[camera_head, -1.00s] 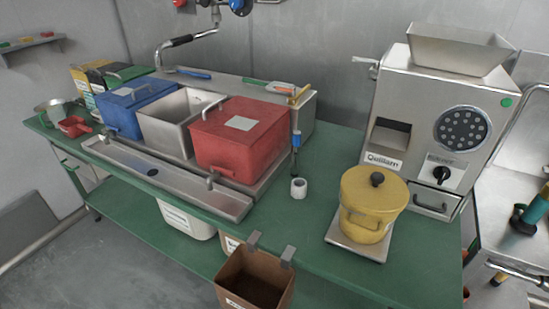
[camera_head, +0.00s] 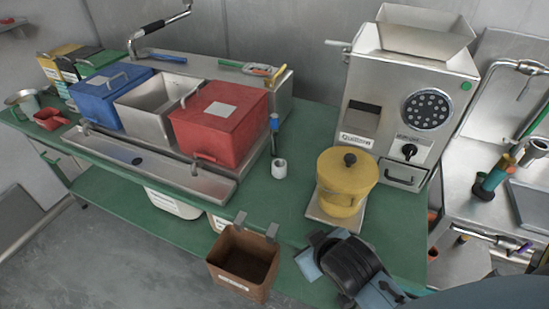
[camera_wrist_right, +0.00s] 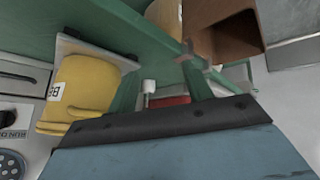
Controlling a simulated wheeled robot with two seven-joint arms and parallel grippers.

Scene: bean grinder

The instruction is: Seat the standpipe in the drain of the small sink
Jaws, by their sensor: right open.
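At the right edge of the head view is a steel sink unit (camera_head: 465,165) with a curved tap (camera_head: 525,68). A dark-edged recess (camera_head: 528,205) in its top may be the small sink, but I cannot make out a drain. A teal upright piece with an orange band (camera_head: 489,180) stands on the steel top; I cannot tell whether it is the standpipe. My right gripper (camera_head: 312,252) is over the green table's front edge, well left of the sink. It is open and empty in the wrist view (camera_wrist_right: 160,82). My left gripper is out of view.
A brown bin (camera_head: 243,265) hangs at the table's front. Red (camera_head: 220,120) and blue (camera_head: 108,92) boxes stand further left.

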